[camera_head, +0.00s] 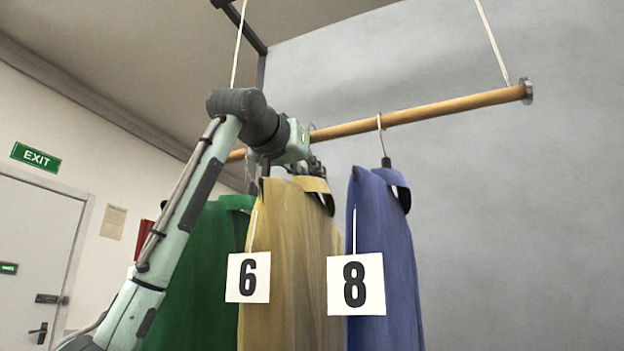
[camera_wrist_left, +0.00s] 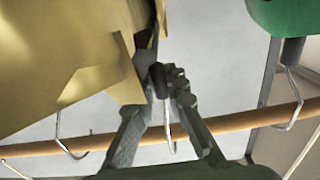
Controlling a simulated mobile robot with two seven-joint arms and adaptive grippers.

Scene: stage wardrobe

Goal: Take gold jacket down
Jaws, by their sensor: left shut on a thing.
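The gold jacket (camera_head: 290,260) hangs under the wooden rail (camera_head: 430,111), between a green and a blue jacket, with a "6" card (camera_head: 248,278) on it. My left gripper (camera_head: 314,166) is at its collar, just below the rail. In the left wrist view the gold cloth (camera_wrist_left: 60,60) fills the upper left. There my left gripper (camera_wrist_left: 163,82) is shut on the dark neck of the gold jacket's hanger (camera_wrist_left: 159,80). The hanger's wire hook (camera_wrist_left: 170,143) shows at the rail (camera_wrist_left: 225,124); I cannot tell whether the rail bears it. My right gripper is not in view.
The blue jacket (camera_head: 384,240) with an "8" card (camera_head: 355,285) hangs close on the right. The green jacket (camera_head: 205,275) hangs on the left, partly behind my arm. Ropes (camera_head: 493,42) hold the rail. Room right of the blue jacket is free.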

